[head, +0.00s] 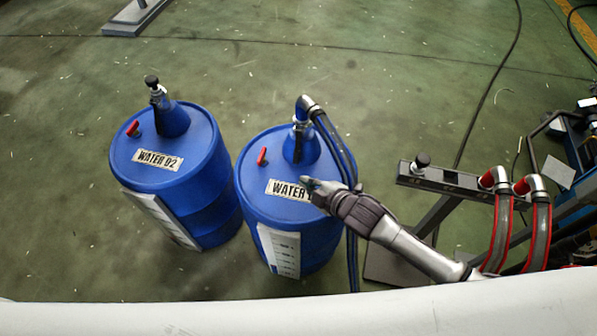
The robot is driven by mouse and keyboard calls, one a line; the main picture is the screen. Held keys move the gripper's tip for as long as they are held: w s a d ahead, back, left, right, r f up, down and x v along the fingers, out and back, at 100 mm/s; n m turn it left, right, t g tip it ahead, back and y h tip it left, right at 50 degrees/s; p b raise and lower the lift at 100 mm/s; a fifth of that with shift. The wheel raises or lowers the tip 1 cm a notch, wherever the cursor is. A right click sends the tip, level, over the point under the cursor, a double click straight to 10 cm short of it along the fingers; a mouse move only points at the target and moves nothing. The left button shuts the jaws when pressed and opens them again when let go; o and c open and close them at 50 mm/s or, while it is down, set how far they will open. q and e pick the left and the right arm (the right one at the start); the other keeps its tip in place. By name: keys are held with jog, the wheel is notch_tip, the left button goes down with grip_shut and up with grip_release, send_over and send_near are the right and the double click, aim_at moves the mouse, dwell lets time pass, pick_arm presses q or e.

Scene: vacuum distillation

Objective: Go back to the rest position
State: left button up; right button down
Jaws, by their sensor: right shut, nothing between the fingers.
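My right gripper (308,184) is shut and empty. It shows in the head view over the front of the right blue drum (265,240), at its white label, and hides part of the lettering after "WATER". I cannot tell whether it touches the drum. My right arm reaches in from the lower right. My left gripper is not in view.
A dark hose (335,145) runs from the right drum's top fitting. A metal manifold (445,178) with red-striped hoses (540,235) stands at right. Green floor behind the drums is mostly clear.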

jog(key=s+d+r+m+g+h, duration=0.35)
jog(key=s+d+m, duration=0.45)
jog(key=s, duration=0.4)
jog(key=s+d+r+m+g+h, duration=0.35)
jog(key=s+d+m, duration=0.45)
jog(key=s, duration=0.4)
notch_tip(320, 180, down, 27)
jog(key=s+g+p, duration=0.1)
jog(key=s+p, duration=0.1)
jog(key=s, duration=0.1)
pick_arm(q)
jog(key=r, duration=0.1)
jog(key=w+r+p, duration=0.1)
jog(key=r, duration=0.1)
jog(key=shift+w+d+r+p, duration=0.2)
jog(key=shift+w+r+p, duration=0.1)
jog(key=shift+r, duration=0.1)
pick_arm(e)
jog(key=s+d+f+g, duration=0.1)
jog(key=s+d+f, duration=0.1)
jog(key=s+f, duration=1)
jog(key=s, duration=0.3)
jog(key=shift+s+f, duration=0.15)
jog(key=shift+f, duration=0.2)
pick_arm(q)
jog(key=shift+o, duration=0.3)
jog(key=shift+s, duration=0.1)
pick_arm(e)
jog(key=shift+d, duration=0.1)
